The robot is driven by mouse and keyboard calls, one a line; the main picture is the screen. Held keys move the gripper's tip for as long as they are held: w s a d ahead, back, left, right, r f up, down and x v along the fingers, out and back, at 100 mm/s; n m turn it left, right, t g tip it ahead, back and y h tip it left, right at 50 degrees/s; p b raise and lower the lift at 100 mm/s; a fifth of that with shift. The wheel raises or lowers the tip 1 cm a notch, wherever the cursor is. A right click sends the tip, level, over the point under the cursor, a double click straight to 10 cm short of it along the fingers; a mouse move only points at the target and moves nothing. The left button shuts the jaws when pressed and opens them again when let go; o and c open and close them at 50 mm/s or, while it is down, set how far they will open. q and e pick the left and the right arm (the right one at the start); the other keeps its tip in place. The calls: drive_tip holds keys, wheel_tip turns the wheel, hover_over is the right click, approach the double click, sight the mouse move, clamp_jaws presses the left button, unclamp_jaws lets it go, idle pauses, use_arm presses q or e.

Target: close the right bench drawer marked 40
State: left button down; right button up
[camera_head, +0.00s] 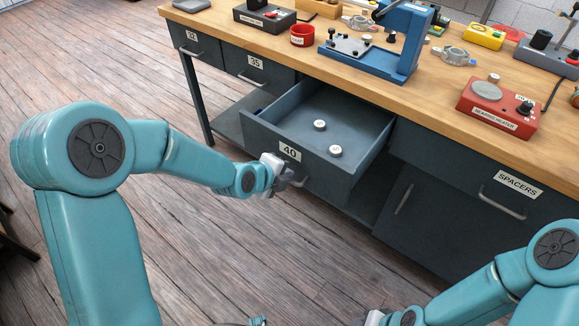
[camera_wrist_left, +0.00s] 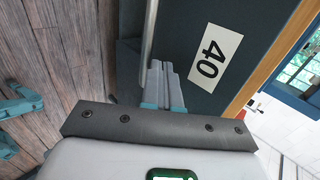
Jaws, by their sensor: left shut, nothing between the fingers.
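The drawer marked 40 (camera_head: 318,168) stands pulled out from the bench. Two small round pieces with pale tops, one (camera_head: 320,125) farther back and one (camera_head: 335,151) nearer the front, lie inside it. Its front carries a white 40 label (camera_head: 290,151) and a bar handle (camera_wrist_left: 149,35). My left gripper (camera_head: 287,181) is at the drawer front, below the label and by the handle. In the left wrist view its fingers (camera_wrist_left: 161,82) are together and empty, pointing at the front beside the handle; contact is unclear. My right gripper (camera_head: 374,318) is mostly cut off at the bottom edge.
The wooden benchtop (camera_head: 430,110) holds a blue fixture (camera_head: 375,55), a red bearing heater (camera_head: 497,108) and a red cup (camera_head: 302,35). Closed drawers marked 35 (camera_head: 255,65) and SPACERS (camera_head: 500,195) flank the open drawer. The plank floor in front is clear.

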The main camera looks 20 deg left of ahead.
use_arm(q)
drive_tip(key=shift+w+d, duration=0.2)
drive_tip(key=shift+w, duration=0.35)
drive_tip(key=shift+w+d, duration=0.15)
drive_tip(key=shift+w, duration=0.4)
use_arm(e)
drive_tip(key=shift+r, duration=0.2)
use_arm(q)
drive_tip(key=shift+w, duration=0.2)
use_arm(e)
drive_tip(key=shift+d, duration=0.1)
